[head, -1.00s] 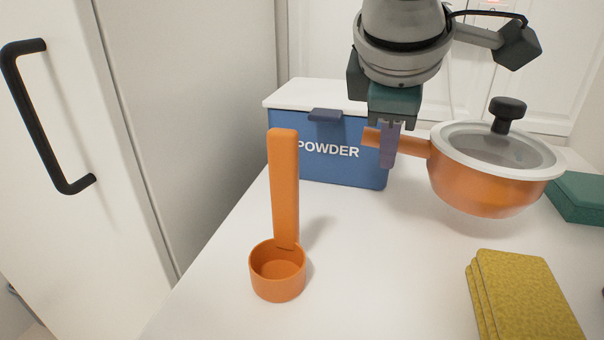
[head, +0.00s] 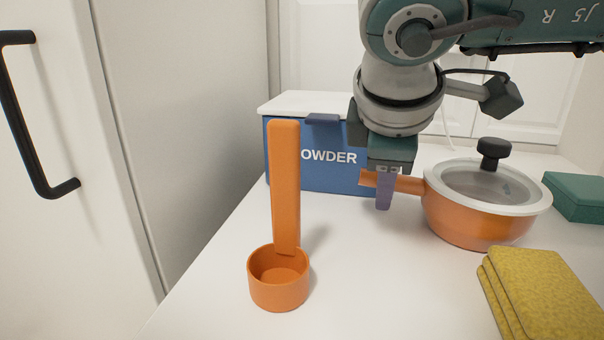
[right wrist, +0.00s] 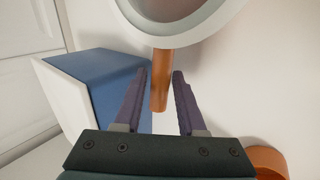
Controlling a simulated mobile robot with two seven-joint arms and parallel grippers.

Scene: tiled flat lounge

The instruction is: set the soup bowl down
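The soup bowl is an orange pan-like bowl (head: 470,222) with a side handle and a glass lid with a pale rim and black knob. It appears upright on the white counter at right in the head view; its rim and lid (right wrist: 178,22) also show at the top of the right wrist view. My right gripper (head: 385,195) is at the handle. In the right wrist view its fingers (right wrist: 160,82) stand either side of the handle (right wrist: 160,95), with visible gaps, so it looks open around it. My left gripper is out of view.
A blue powder box (head: 310,172) with a white lid stands behind the handle. An orange scoop (head: 279,290) with an upright handle stands in front. Yellow sponges (head: 540,290) lie front right, and a green block (head: 578,197) back right. Bare counter lies between scoop and sponges.

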